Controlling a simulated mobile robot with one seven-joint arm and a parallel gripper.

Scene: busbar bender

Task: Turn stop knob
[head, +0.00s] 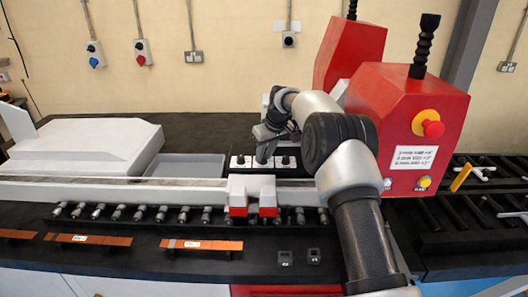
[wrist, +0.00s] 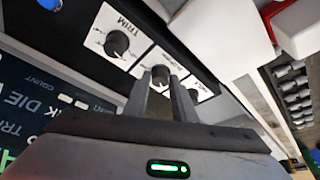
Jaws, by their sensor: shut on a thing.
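Three dark round knobs on white plates sit in a row on a dark panel. In the wrist view the left one (wrist: 117,43) is labelled TRIM. The middle knob (wrist: 160,73) is between my fingertips, and the right knob (wrist: 192,93) is partly behind a finger. The lettering on the middle and right plates is too hidden to read. My gripper (wrist: 161,84) is shut on the middle knob. In the head view my gripper (head: 264,150) reaches down over the middle plate, with the left knob (head: 240,160) and right knob (head: 286,160) beside it.
A red machine housing (head: 400,115) with a red stop button (head: 433,129) stands right of the panel. A red and white block (head: 252,196) sits in front of the knobs. A grey tray (head: 190,167) lies left. Copper strips (head: 200,245) lie along the front.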

